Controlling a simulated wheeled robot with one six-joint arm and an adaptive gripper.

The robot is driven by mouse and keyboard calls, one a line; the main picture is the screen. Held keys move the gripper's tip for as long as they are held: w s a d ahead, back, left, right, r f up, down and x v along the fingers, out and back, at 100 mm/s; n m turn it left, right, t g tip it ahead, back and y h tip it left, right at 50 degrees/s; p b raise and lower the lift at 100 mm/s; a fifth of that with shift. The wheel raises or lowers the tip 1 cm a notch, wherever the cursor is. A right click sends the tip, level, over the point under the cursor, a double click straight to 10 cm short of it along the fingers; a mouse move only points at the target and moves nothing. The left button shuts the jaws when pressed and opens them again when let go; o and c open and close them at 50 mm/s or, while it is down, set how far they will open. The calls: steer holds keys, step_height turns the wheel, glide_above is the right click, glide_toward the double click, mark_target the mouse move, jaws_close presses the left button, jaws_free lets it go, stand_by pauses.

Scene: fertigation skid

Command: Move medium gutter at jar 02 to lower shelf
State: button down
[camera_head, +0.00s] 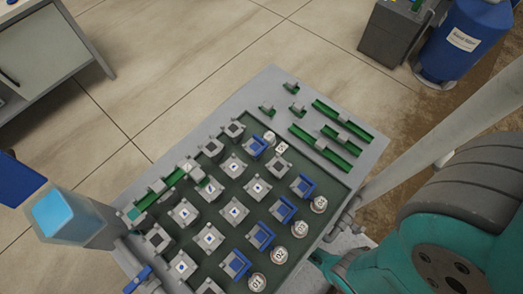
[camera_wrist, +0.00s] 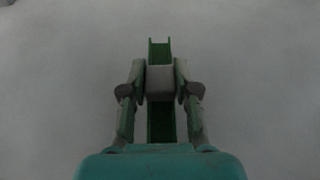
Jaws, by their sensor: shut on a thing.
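In the wrist view my gripper (camera_wrist: 160,85) is shut on a green gutter (camera_wrist: 161,122) with a pale grey block (camera_wrist: 160,82) at its middle. The fingers press the block from both sides. The gutter points straight ahead, over a plain grey, featureless background. In the head view my gripper and the held gutter are out of sight; only part of my arm shows at lower right. The jar lid marked 02 (camera_head: 279,255) sits near the right edge of the board (camera_head: 262,88), beside a blue holder. I cannot make out a lower shelf.
Several green gutters with grey blocks (camera_head: 320,148) lie at the board's upper right. A longer one (camera_head: 174,179) lies on the left side. Grey blocks and blue holders (camera_head: 283,209) fill the middle.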

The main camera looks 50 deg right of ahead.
steer(key=shift+f, duration=0.6)
steer(key=shift+f, duration=0.1)
steer(key=c, duration=0.9)
jaws_free()
steer(key=shift+o, duration=0.2)
